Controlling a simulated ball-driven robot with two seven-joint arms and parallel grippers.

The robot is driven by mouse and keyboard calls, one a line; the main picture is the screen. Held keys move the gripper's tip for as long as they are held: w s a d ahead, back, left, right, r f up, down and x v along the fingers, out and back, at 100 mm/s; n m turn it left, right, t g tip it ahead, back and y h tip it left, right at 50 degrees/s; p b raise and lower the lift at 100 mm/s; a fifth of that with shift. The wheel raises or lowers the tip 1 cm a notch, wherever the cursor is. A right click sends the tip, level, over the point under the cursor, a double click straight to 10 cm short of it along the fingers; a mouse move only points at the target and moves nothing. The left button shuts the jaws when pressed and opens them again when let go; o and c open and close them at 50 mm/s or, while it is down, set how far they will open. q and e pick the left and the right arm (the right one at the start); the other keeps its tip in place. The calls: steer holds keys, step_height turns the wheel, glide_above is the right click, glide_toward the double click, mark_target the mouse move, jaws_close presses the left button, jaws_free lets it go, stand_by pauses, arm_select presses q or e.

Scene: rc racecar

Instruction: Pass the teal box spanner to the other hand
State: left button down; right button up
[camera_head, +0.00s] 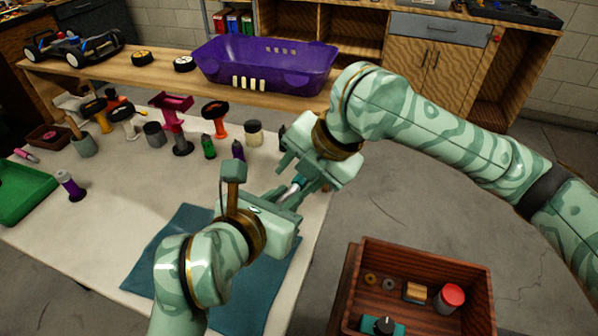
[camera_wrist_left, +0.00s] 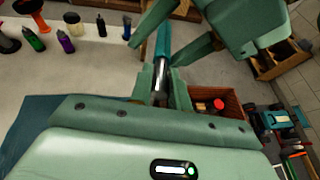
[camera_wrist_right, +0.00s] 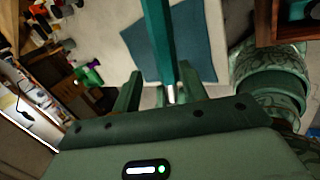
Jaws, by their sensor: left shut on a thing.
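The teal box spanner (camera_head: 295,188) is held in the air between my two grippers, mostly hidden in the head view. In the left wrist view its silver shaft and teal part (camera_wrist_left: 163,42) show. My left gripper (camera_head: 279,198) is shut on the spanner's silver part (camera_wrist_left: 161,82). My right gripper (camera_head: 298,178) is open, its fingers (camera_wrist_left: 175,33) on either side of the teal part. In the right wrist view a teal bar (camera_wrist_right: 156,40) with a silver end lies between the right fingers, nearer the right-hand finger. I cannot tell whether they touch.
Below are a white table (camera_head: 110,225) and a blue mat (camera_head: 160,250). Bottles and tools stand at the table's back. A wooden tray (camera_head: 345,300) with small parts is at the lower right. A purple crate (camera_head: 225,65) stands on the rear bench. Floor is free at right.

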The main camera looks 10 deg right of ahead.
arm_select(q)
steer(key=shift+s, duration=0.1)
arm_select(e)
steer(key=shift+r, duration=0.1)
jaws_close()
arm_select(q)
steer(key=c, duration=1.2)
jaws_free()
steer(key=shift+c, duration=0.2)
